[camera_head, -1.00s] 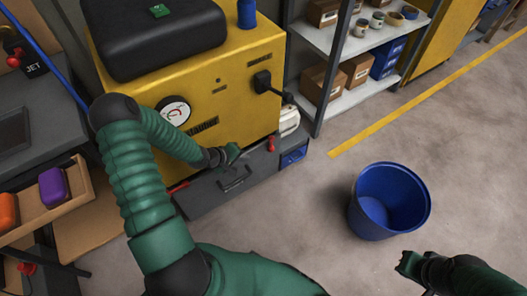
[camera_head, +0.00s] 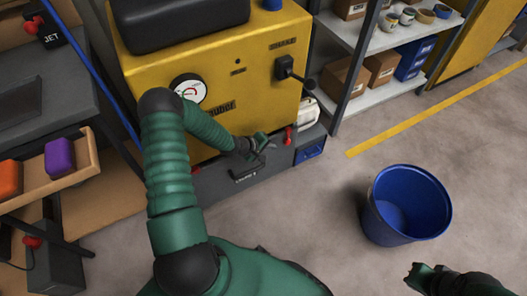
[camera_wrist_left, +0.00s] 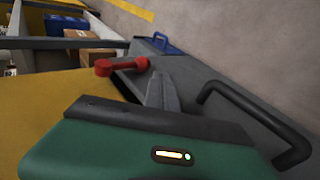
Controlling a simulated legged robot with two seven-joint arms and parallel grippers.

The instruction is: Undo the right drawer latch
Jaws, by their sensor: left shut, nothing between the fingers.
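The right drawer latch (camera_head: 288,136) is a small red lever at the right end of the grey drawer (camera_head: 215,187), below the yellow machine. In the left wrist view the red latch (camera_wrist_left: 122,66) lies across, just beyond and left of the fingers. My left gripper (camera_head: 268,146) is shut and empty, a little left of the latch; its fingers also show in the wrist view (camera_wrist_left: 160,92). I see a gap between them and the latch. The drawer's black handle (camera_head: 250,173) is below the gripper. My right gripper (camera_head: 417,273) is low at the right, away from the drawer; its jaw opening is unclear.
A blue box (camera_head: 310,152) sits just right of the latch. A blue bucket (camera_head: 408,205) stands on the floor at right. Shelves (camera_head: 375,95) stand behind; the floor before the drawer's right end is clear.

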